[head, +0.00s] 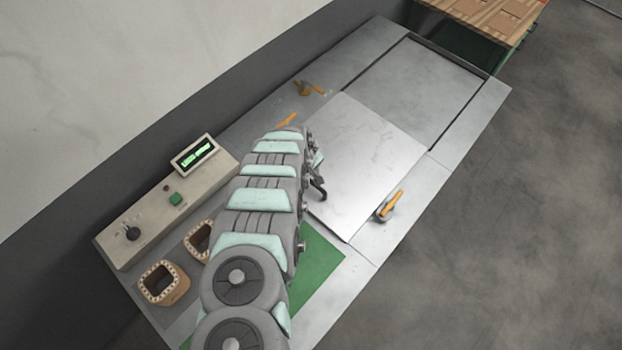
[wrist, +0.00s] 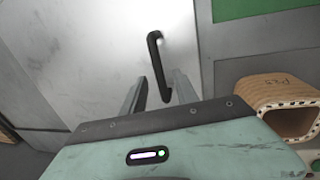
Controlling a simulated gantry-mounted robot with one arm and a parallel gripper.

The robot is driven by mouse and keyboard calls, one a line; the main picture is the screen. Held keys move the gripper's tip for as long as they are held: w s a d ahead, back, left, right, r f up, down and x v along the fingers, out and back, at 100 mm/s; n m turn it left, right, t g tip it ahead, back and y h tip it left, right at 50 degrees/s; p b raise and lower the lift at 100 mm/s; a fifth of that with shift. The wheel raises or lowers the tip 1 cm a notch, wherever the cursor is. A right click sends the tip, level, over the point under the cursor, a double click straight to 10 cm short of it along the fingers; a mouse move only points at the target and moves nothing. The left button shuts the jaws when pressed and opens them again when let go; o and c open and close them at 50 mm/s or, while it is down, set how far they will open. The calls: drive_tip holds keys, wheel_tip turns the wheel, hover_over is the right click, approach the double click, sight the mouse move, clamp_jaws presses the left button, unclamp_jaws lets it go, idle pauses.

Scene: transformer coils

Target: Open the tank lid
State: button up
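The tank lid (head: 375,150) is a bright metal plate lying flat in the grey bench top in the head view; it also fills the middle of the wrist view (wrist: 100,50). Its black bar handle (wrist: 155,52) stands near one edge, partly showing beside my arm in the head view (head: 319,189). In the wrist view my gripper (wrist: 160,77) is open, with one finger on each side of the handle's lower part. I cannot tell whether either finger touches it.
Orange-handled clamps (head: 389,206) (head: 308,88) stand beside the lid. A wooden coil (head: 164,283) sits at lower left, near the control box (head: 165,205). A green mat (head: 318,268) lies near my arm. The sunken panel (head: 425,88) beyond the lid is clear.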

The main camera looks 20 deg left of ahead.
drive_tip(key=shift+w+f, duration=0.15)
drive_tip(key=shift+f, duration=0.45)
drive_tip(key=shift+w+f, duration=0.15)
drive_tip(key=shift+f, duration=0.45)
drive_tip(key=shift+c, duration=0.4)
clamp_jaws()
idle(0.4)
